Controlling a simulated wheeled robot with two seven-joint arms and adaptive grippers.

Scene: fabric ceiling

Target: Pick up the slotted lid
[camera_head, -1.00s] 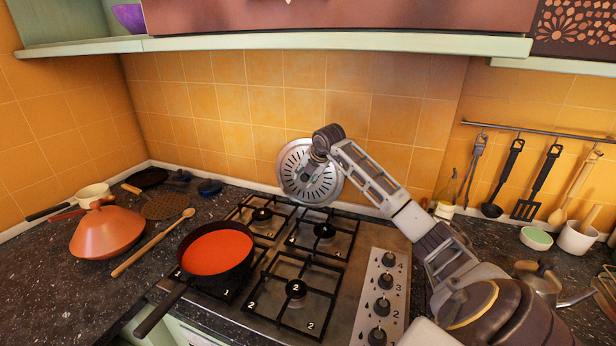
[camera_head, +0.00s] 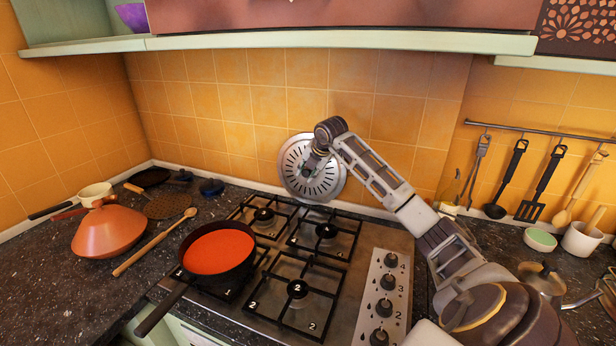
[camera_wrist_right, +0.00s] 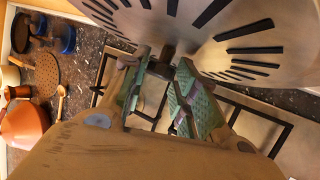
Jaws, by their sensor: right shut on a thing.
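The slotted lid (camera_head: 297,180) is a round silver disc with dark radial slots. It is tilted nearly upright above the back of the stove, near the tiled wall. My right gripper (camera_head: 317,170) is in front of it and shut on its central knob. In the right wrist view the lid (camera_wrist_right: 225,30) fills the top, and the gripper's green-padded fingers (camera_wrist_right: 166,85) close around the dark knob (camera_wrist_right: 184,68). My left gripper is in no view.
A pan of red sauce (camera_head: 218,252) sits on the front left burner of the gas stove (camera_head: 345,283). An orange conical lid (camera_head: 108,232), wooden spoon (camera_head: 153,243) and pans are at left. A shelf (camera_head: 330,42) hangs above; utensils (camera_head: 545,185) hang at right.

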